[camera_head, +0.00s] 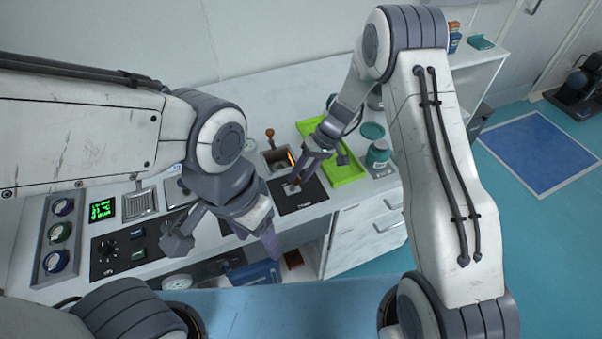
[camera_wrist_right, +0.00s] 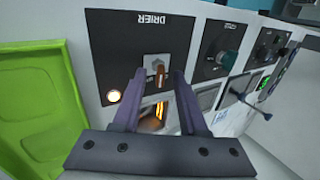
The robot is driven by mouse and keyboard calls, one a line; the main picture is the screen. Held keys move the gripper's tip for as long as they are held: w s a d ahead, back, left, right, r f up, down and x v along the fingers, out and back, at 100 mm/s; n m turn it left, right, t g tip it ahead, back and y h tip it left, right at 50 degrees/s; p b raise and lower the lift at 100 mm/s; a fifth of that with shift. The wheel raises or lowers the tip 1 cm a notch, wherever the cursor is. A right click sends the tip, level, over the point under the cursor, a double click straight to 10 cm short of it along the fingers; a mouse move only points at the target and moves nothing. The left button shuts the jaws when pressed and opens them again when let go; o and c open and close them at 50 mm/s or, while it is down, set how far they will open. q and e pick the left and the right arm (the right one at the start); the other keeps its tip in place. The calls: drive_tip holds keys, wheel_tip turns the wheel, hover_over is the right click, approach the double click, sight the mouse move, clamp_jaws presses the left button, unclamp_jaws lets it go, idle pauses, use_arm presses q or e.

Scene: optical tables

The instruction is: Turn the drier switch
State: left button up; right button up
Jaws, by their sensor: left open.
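The black drier panel (camera_wrist_right: 108,50) fills the upper part of the right wrist view, its label upside down. Its switch (camera_wrist_right: 158,72) has a pale metal plate and a short brown lever. A round lamp (camera_wrist_right: 114,96) glows on the panel. My right gripper (camera_wrist_right: 158,75) is open, with a fingertip on each side of the lever and gaps visible; I cannot tell any contact. In the head view the right gripper (camera_head: 291,187) is over the drier panel (camera_head: 312,197) and hides the switch. My left gripper (camera_head: 222,242) is open and empty near the bench front.
A teal jar (camera_head: 379,153) stands at right.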

clamp_jaws()
